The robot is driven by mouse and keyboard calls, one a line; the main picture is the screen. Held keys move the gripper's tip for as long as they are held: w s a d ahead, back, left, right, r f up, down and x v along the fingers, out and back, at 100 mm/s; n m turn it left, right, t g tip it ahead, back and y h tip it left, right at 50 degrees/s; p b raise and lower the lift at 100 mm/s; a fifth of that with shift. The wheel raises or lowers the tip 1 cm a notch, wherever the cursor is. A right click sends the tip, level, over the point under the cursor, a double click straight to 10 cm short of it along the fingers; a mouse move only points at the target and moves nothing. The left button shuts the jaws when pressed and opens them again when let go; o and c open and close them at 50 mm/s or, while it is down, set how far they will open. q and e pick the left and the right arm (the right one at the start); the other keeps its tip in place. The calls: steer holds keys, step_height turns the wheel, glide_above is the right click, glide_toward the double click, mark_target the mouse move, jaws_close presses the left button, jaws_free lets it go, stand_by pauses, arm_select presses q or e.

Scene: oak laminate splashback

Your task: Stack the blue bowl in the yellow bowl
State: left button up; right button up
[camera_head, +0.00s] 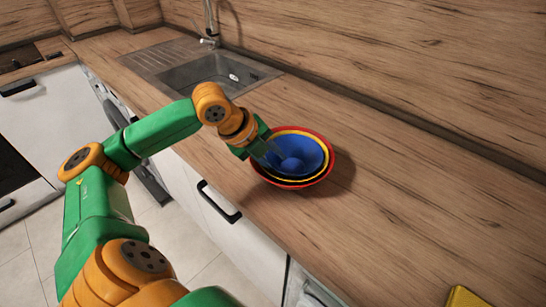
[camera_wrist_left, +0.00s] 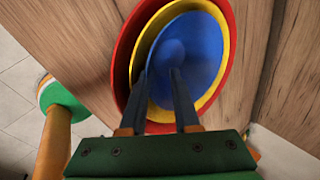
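The blue bowl (camera_head: 300,150) sits inside the yellow bowl (camera_head: 299,180), and both sit in a red bowl (camera_head: 283,185) on the wooden counter. In the left wrist view the blue bowl (camera_wrist_left: 200,60) lies within the yellow bowl (camera_wrist_left: 222,30). My left gripper (camera_head: 275,156) is at the left side of the stack, pointing down at the blue bowl. In the left wrist view its two fingers (camera_wrist_left: 161,74) are apart at the blue bowl's near left rim, the right one over its inside. Whether they touch the rim is unclear. My right gripper is not in view.
A sink (camera_head: 208,72) with a faucet (camera_head: 211,30) lies behind and left of the bowls. A yellow object (camera_head: 466,297) is at the bottom right. The counter (camera_head: 400,200) right of the stack is clear. The splashback (camera_head: 440,65) runs along the back.

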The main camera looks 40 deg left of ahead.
arm_select(q)
steer(key=v, duration=1.3)
steer(key=shift+w+r, duration=0.2)
steer(key=shift+w, duration=0.1)
